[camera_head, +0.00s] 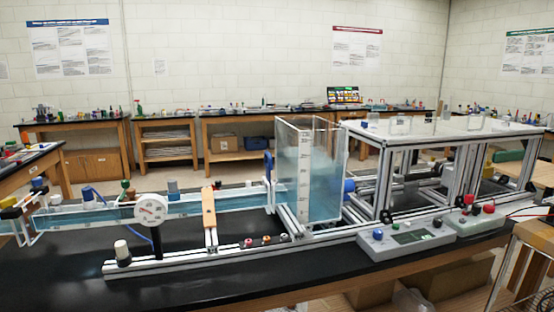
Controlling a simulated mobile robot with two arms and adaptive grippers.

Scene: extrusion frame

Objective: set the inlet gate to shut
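A long clear flume channel (178,206) holding blue water runs along the dark bench toward a tall clear tank (312,160) partly filled with blue water. A blue upright handle (268,166) stands where the channel meets the tank. It looks like the inlet gate's handle, but whether the gate is raised or shut is too small to tell. A wooden bar (208,207) stands across the channel. A round white dial gauge (151,209) is in front of the channel. Neither of my grippers can be made out in this view.
Two grey control boxes with coloured knobs, a left one (406,238) and a right one (473,218), sit at the bench's front right. An aluminium extrusion frame (386,180) with a white top stands behind them. The black bench top (60,280) is clear at front left.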

